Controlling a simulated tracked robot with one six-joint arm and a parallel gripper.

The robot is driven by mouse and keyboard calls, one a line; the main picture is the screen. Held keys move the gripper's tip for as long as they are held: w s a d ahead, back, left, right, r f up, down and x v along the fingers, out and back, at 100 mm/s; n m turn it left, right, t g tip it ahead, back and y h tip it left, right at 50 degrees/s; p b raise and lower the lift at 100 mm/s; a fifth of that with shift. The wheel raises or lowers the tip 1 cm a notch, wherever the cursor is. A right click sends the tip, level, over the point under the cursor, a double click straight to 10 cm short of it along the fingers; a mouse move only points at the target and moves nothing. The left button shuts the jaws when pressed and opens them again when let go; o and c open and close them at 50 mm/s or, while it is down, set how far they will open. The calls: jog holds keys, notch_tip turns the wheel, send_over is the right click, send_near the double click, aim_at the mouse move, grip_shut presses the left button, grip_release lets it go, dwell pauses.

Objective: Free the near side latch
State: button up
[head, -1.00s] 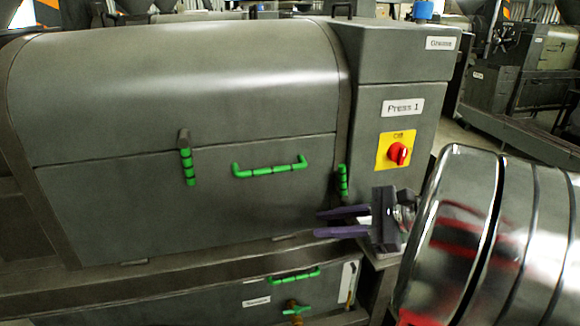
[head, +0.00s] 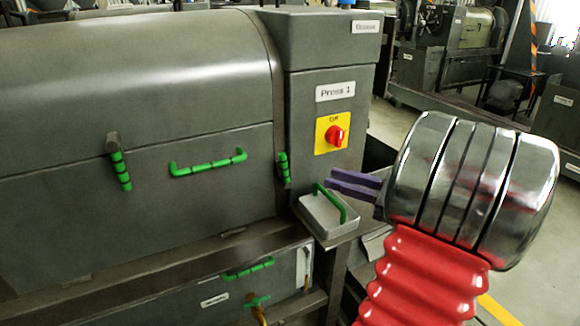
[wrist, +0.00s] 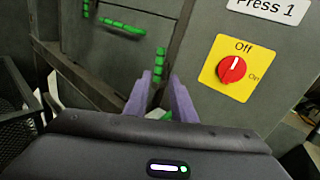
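The press cover's front panel (head: 220,205) carries two latches with green grips. The left latch (head: 121,170) hangs down from a dark pivot; the right latch (head: 284,168) stands upright by the panel's right edge. Both show in the wrist view, the right one (wrist: 159,65) just beyond my fingertips and the left one (wrist: 86,8) at the top. I cannot tell which is the near side latch. Between them is a horizontal green handle (head: 208,162). My gripper (head: 332,181), with purple fingers, is right of the right latch and apart from it. In the wrist view, its fingers (wrist: 160,80) are apart and empty.
A yellow plate with a red switch (head: 336,137), pointing to Off, is on the Press 1 cabinet (head: 300,90). A grey tray with a green handle (head: 322,212) sits below my fingers. A lower drawer handle (head: 248,268) and valve (head: 257,300) are beneath.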

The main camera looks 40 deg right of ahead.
aim_at(282, 167)
jog(key=x, duration=1.3)
jog(key=shift+w, duration=0.3)
jog(key=shift+c, duration=0.3)
grip_shut()
